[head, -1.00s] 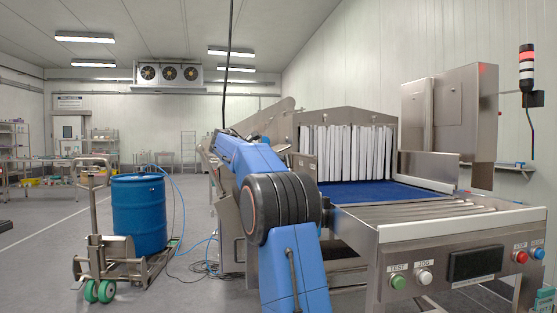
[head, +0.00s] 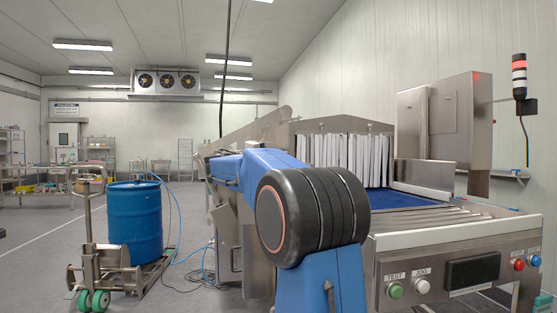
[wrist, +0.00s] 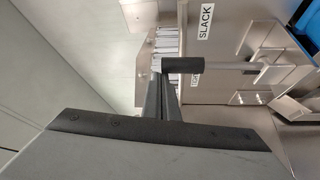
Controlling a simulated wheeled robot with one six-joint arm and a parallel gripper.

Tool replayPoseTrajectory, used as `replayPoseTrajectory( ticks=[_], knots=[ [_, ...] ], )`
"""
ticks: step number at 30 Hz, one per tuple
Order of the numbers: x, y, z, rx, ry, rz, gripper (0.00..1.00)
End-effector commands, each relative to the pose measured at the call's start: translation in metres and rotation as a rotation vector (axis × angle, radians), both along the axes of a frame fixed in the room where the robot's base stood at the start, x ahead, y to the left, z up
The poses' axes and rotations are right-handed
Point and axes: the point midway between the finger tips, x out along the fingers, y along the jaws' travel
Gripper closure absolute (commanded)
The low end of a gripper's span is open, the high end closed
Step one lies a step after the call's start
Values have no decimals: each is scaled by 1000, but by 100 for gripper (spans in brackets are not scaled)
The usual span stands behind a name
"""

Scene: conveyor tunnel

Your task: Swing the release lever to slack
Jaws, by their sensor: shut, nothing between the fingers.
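The release lever shows in the wrist view as a grey rod with a black grip (wrist: 183,65), lying roughly level across the picture. A white SLACK label (wrist: 205,20) is on the metal panel above the grip. A second label (wrist: 195,79) just below the grip is partly covered. My gripper (wrist: 167,88) is shut and empty. Its dark fingers reach up to the left part of the grip; I cannot tell whether they touch it. In the head view my arm hides the gripper and the lever.
The conveyor's metal frame with a tunnel strip curtain (head: 345,160) and blue belt (head: 372,200) stands right of centre. Its front panel has a green button (head: 396,291) and a red button (head: 518,264). A blue drum (head: 135,225) stands on a trolley at left. Open floor lies far left.

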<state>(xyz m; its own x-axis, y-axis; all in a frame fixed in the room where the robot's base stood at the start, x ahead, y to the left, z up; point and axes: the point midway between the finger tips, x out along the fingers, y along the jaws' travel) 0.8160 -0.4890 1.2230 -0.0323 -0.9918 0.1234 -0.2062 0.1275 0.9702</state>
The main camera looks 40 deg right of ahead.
Motion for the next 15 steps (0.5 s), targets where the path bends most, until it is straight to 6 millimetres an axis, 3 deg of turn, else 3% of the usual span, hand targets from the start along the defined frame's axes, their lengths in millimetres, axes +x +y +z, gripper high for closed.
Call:
replayPoseTrajectory(
  ticks=[15],
  knots=[
    [-58, 36, -14, -239, -389, -1, 100]
  ],
)
